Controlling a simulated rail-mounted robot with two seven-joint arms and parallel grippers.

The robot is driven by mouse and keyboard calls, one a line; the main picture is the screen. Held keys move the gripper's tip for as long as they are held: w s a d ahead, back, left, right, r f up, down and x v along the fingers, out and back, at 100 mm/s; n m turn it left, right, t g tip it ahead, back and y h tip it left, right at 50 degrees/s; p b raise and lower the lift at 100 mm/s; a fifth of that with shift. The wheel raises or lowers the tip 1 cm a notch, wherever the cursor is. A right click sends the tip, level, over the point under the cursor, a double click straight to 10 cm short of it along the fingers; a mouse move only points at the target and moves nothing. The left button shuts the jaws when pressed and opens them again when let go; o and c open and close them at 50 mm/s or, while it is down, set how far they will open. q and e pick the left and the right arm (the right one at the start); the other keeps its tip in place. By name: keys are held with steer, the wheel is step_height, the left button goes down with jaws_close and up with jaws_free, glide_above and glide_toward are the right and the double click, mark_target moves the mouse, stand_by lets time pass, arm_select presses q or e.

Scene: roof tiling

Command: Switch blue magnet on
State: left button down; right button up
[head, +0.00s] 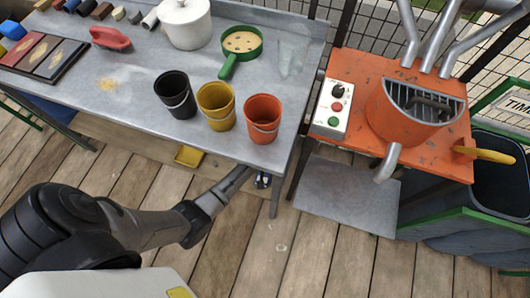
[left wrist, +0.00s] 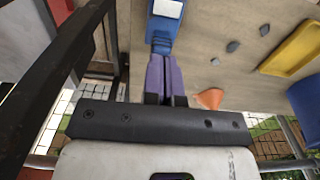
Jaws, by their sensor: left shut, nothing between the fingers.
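In the left wrist view, a blue block-shaped thing with a white patch (left wrist: 163,28), which looks like the blue magnet, is straight ahead of my left gripper (left wrist: 163,58). The gripper's two purple-looking fingers are shut together and empty. Their tips are at or very near its lower end; I cannot tell whether they touch. In the head view, my left gripper (head: 240,174) reaches under the front edge of the grey workbench (head: 130,82). A small blue and white thing (head: 263,180) shows just beyond it. Its switch position cannot be made out. My right gripper is not in view.
Black (head: 175,94), yellow (head: 216,105) and orange (head: 263,118) buckets stand near the bench's front edge. A bench leg (head: 279,190) is close to my left gripper's right. An orange machine stand (head: 365,75) with a button box (head: 333,108) is further right. Wooden floor is clear in front.

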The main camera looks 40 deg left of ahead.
mark_target(265, 178)
arm_select(q)
step_height(265, 178, down, 14)
steer(key=b, duration=0.9)
stand_by(0.3)
steer(key=shift+s+a, duration=0.1)
steer(key=shift+d+f, duration=0.15)
steer(key=shift+d, duration=0.05)
steer(key=shift+a+p, duration=0.15)
steer(key=shift+p, duration=0.15)
steer(key=shift+s+a+r+p, duration=0.1)
steer(key=shift+a+r+p, duration=0.15)
steer(key=shift+r+p, duration=0.1)
steer(key=shift+s+a+p, duration=0.1)
steer(key=shift+a+p, duration=0.2)
